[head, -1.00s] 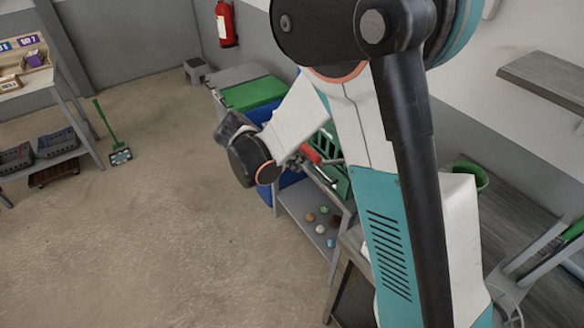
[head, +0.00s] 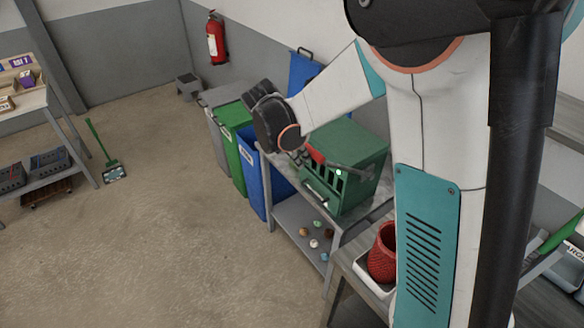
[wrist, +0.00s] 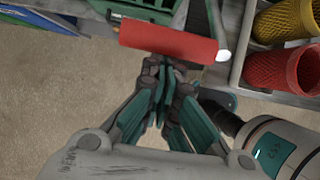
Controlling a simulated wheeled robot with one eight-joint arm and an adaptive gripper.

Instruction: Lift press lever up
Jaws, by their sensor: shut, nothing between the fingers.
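The green press (head: 345,165) stands on a grey table, with slots in its front. Its lever is a metal bar with a red handle (head: 316,154), held out in front of the press's near left side. In the wrist view the red handle (wrist: 168,40) lies across the top, with a pale end at right. My gripper (wrist: 165,68) is shut and empty. Its fingertips are right at the handle's lower edge in that view; I cannot tell whether they touch it. In the head view my wrist hides most of the gripper (head: 301,157).
Blue (head: 262,172), green (head: 232,125) and grey bins stand left of the table. Several small balls lie on its lower shelf (head: 296,226). A red mesh cup (head: 382,252) sits in a white tray at right. The wrist view shows a yellow mesh cup (wrist: 285,20).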

